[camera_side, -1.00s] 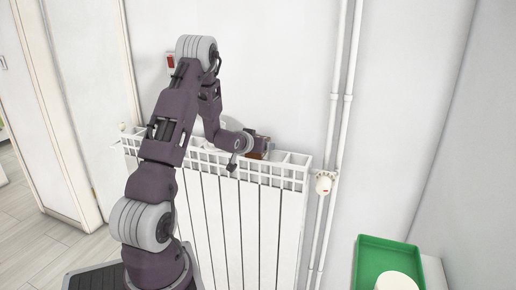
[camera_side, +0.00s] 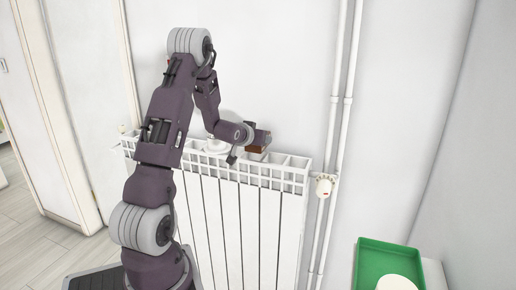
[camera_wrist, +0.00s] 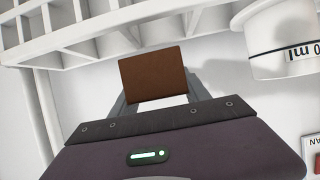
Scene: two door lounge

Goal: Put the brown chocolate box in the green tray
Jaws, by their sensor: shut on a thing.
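The brown chocolate box (camera_wrist: 153,78) shows in the wrist view between the fingers of my gripper (camera_wrist: 160,100), which is shut on it. In the side view the brown box (camera_side: 257,149) is at the end of my gripper (camera_side: 254,141), close over the top of the white radiator; whether it touches the radiator I cannot tell. Part of the box is hidden by the gripper there. The green tray (camera_side: 384,244) is at the lower right of the side view, well away from the gripper, with a round white thing in it. The tray's lower part is cut off.
The white radiator (camera_side: 228,215) has an open grid top beneath my gripper. A white cylinder (camera_wrist: 288,45) with dark print stands near the gripper in the wrist view. White vertical pipes (camera_side: 340,110) and a valve (camera_side: 324,187) stand between radiator and tray.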

